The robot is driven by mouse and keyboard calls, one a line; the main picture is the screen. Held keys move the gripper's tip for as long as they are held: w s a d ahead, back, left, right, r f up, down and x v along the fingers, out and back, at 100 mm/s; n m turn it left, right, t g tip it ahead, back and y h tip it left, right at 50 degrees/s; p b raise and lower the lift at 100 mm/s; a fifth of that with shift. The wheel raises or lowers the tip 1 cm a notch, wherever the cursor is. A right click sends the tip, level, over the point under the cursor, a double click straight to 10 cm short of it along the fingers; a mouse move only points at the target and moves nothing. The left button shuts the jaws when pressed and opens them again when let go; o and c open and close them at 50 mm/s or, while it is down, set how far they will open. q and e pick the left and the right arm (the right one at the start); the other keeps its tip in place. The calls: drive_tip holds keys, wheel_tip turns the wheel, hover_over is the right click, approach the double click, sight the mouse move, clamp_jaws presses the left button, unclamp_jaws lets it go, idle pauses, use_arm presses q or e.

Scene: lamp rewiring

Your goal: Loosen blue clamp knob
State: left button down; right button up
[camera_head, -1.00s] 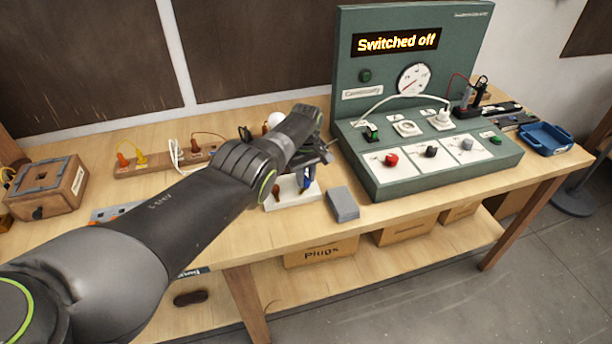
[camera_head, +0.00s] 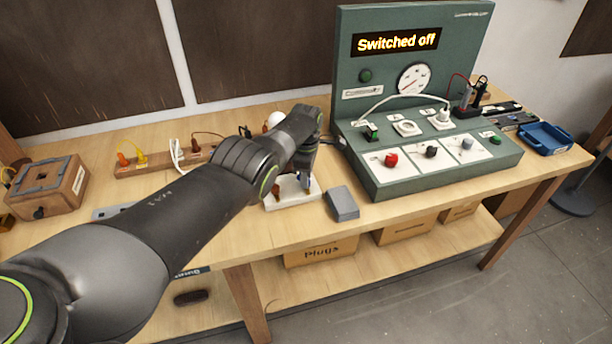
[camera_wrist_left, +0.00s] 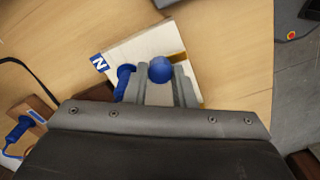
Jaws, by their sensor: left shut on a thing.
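My left gripper (camera_head: 304,178) points down over a white base block (camera_head: 310,191) near the front of the bench. In the left wrist view my left gripper (camera_wrist_left: 160,82) has its two fingers on either side of a round blue clamp knob (camera_wrist_left: 160,69) and is shut on it. The white base (camera_wrist_left: 150,45) carries a blue "N" label (camera_wrist_left: 99,63). A second blue part (camera_wrist_left: 124,78), like a handle, stands left of the fingers. In the head view my wrist and fingers hide the blue knob. My right gripper is in neither view.
A grey block (camera_head: 342,204) lies just right of the white base. The green test panel (camera_head: 430,180), reading "Switched off", stands further right. A wooden strip with plugs (camera_head: 140,168) and a wooden box (camera_head: 47,187) stand left. A blue tray (camera_head: 546,138) is far right.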

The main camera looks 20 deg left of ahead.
use_arm(q)
drive_tip(key=shift+n, duration=0.4)
drive_tip(key=c, duration=1.2)
unclamp_jaws()
drive_tip(key=shift+r+p, duration=0.55)
drive_tip(key=shift+r, duration=0.05)
wheel_tip(320, 180, up, 6)
drive_tip(key=p, duration=0.4)
drive_tip(key=shift+f, duration=0.25)
wheel_tip(320, 180, up, 11)
drive_tip(key=shift+b, duration=0.45)
drive_tip(key=shift+f, duration=0.1)
